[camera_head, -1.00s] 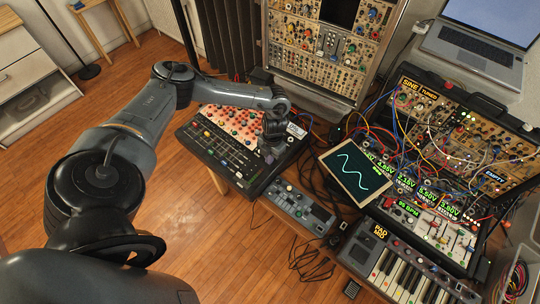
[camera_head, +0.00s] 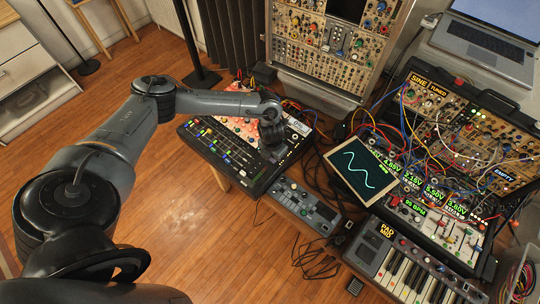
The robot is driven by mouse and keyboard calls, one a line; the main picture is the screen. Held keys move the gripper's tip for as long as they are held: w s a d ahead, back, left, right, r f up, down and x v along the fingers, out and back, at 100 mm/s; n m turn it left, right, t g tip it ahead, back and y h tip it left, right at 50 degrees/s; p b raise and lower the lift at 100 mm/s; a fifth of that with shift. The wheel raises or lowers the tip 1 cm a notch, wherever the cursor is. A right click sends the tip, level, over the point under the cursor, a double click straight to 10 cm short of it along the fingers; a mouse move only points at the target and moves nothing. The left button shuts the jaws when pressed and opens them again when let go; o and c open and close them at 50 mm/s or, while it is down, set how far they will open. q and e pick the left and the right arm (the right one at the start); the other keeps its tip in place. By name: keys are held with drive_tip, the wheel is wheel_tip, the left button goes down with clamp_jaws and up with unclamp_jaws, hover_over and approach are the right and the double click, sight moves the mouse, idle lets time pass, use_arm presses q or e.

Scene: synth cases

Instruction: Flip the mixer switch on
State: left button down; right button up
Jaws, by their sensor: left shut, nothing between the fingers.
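The mixer (camera_head: 205,150) is a dark, wide panel with rows of faders and a red-and-white upper section. It lies on the table in the middle of the head view. Small green and blue lights show along its faders. My left arm reaches in from the left, and my left gripper (camera_head: 272,151) points down at the right part of the mixer. It is shut and empty. I cannot tell whether its tips touch the panel. The mixer switch cannot be made out; the gripper covers part of that area. My right gripper is out of view.
A small grey device (camera_head: 304,206) sits just in front of the mixer. To the right are a screen with a wave trace (camera_head: 360,170), a keyboard (camera_head: 408,268) and a synth case (camera_head: 465,140) with many cables. A tall module rack (camera_head: 330,45) stands behind.

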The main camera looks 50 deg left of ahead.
use_arm(q)
drive_tip(key=shift+a+f+b, duration=0.3)
drive_tip(key=shift+a+f, duration=0.15)
drive_tip(key=shift+f, duration=0.3)
drive_tip(key=shift+r, duration=0.1)
drive_tip(key=r+p, duration=0.1)
drive_tip(key=r, duration=0.1)
drive_tip(key=r+p, duration=0.1)
drive_tip(key=p, duration=0.1)
drive_tip(key=r+p, duration=0.2)
drive_tip(key=shift+w+d+r, duration=0.15)
drive_tip(key=shift+d+r, duration=0.15)
drive_tip(key=shift+d, duration=0.05)
wheel_tip(320, 180, up, 10)
drive_tip(key=shift+s+d+f, duration=0.15)
drive_tip(key=shift+s, duration=0.3)
